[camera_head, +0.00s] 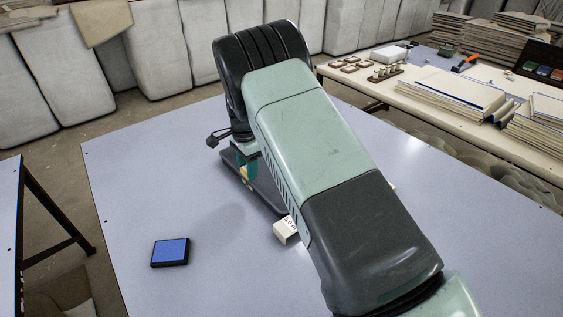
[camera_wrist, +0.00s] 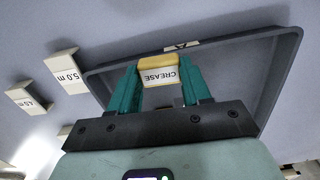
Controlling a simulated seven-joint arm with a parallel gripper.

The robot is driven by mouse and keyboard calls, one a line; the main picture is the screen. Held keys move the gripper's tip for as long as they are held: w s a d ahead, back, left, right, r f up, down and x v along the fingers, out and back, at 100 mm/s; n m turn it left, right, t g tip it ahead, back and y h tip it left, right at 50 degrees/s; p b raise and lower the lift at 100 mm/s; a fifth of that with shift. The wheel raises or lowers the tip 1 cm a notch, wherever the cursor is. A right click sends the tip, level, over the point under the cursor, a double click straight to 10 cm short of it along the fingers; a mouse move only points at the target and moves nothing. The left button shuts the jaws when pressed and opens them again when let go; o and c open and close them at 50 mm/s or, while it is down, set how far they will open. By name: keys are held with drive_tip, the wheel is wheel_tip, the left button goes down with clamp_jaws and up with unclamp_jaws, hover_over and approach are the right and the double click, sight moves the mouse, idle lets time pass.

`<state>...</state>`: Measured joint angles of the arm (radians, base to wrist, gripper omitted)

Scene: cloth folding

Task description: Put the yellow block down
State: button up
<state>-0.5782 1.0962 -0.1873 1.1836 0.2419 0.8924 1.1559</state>
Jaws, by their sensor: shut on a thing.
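The block is over the dark grey tray (camera_wrist: 285,62), near the rim with a small triangle mark. In the head view, my gripper (camera_head: 247,168) is at the left end of the tray (camera_head: 268,196), with a bit of the yellow block (camera_head: 245,174) showing. My arm hides much of the tray there. I cannot tell whether the block touches the tray floor.
A white block marked "5.0 m" (camera_wrist: 64,72) and a smaller marked block (camera_wrist: 28,98) stand outside the tray. A blue-topped dark pad (camera_head: 170,252) lies on the table (camera_head: 120,190) at front left. Much of the table's left side is clear. A second table (camera_head: 420,115) holds stacked boards.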

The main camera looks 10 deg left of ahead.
drive_tip(key=w+d, duration=0.8)
drive_tip(key=w, duration=0.3)
drive_tip(key=f, duration=0.9)
drive_tip(key=shift+d, duration=0.3)
drive_tip(key=o, duration=1)
drive_tip(key=shift+w+r, duration=0.1)
drive_tip(key=shift+r, duration=0.05)
wheel_tip(320, 180, up, 12)
